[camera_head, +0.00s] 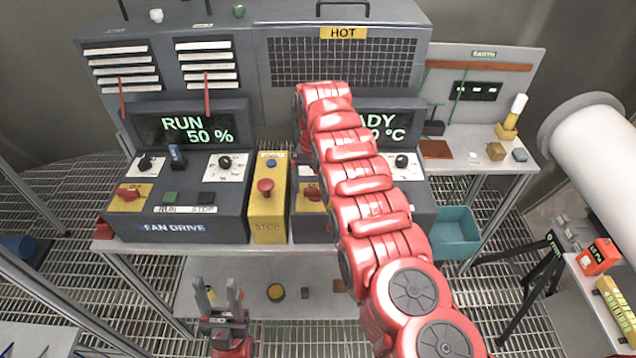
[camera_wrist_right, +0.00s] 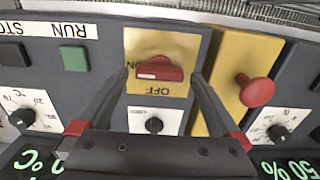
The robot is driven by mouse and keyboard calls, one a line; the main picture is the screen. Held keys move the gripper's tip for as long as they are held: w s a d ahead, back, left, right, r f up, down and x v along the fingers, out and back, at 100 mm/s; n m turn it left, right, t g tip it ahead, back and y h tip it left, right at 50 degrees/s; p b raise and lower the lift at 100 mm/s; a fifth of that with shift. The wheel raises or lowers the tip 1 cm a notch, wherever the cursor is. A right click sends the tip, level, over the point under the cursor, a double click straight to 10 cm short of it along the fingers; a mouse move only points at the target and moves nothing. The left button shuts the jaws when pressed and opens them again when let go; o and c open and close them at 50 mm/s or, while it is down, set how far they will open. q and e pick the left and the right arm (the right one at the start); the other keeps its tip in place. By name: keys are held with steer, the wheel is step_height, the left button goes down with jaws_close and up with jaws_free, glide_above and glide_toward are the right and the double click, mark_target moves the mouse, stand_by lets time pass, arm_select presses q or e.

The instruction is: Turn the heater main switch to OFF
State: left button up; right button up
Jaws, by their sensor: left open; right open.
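The heater main switch (camera_wrist_right: 160,70) is a red rotary handle on a yellow plate (camera_wrist_right: 175,40), upside down in the right wrist view. Its handle lies level, with its white-marked end towards ON at the left; OFF is printed below. My right gripper (camera_wrist_right: 158,82) is open, with one finger on each side of the switch; I cannot tell whether they touch it. In the head view my right arm hides the gripper and most of the heater panel; a bit of the red switch (camera_head: 311,192) shows. My left gripper (camera_head: 228,298) is open and empty, low before the bench.
A yellow box with a red STOP button (camera_head: 265,187) stands directly beside the heater panel. The fan drive panel (camera_head: 180,215) with its own red switch (camera_head: 129,194) is further left. A teal bin (camera_head: 455,232) is at the right.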

steer(key=shift+f, duration=0.3)
